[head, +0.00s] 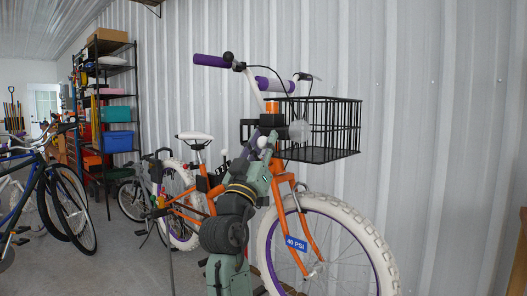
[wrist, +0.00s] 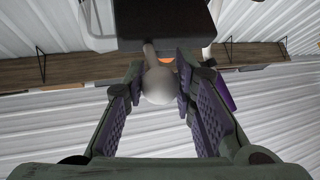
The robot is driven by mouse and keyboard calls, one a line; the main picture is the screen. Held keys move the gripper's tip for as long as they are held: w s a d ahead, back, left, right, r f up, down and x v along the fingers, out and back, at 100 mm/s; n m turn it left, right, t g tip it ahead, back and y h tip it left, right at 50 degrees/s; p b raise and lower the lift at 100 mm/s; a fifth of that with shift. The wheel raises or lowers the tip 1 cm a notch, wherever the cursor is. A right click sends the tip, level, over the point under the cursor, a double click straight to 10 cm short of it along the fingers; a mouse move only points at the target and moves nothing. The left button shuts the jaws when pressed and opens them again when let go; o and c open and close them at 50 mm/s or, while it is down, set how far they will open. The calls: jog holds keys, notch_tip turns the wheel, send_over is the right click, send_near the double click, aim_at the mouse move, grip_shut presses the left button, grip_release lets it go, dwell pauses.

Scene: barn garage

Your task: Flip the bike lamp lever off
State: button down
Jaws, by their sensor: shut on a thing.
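An orange bike (head: 304,222) with white tyres and purple grips stands by the wall in the head view. At its front, below the handlebar, are a black block (head: 272,119) and a pale round lamp part (head: 299,130). My gripper (head: 264,138) is up against this front part, its fingers partly hidden there. In the wrist view, a grey ball-ended lever (wrist: 158,84) hangs on a short stalk from a black housing (wrist: 165,20). My gripper (wrist: 160,87) has one purple-padded finger on each side of the ball and is shut on it. Whether the lamp is lit is unclear.
A black wire basket (head: 330,127) sits just right of the lamp area. My arm rises in front of the bike frame. More bikes (head: 50,200) and a loaded shelf (head: 112,110) stand to the left. A corrugated wall (head: 430,100) is close behind.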

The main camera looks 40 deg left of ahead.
dwell(0.4)
jog(key=c, duration=1.3)
grip_release()
jog(key=v, duration=1.2)
jog(key=shift+f, duration=0.15)
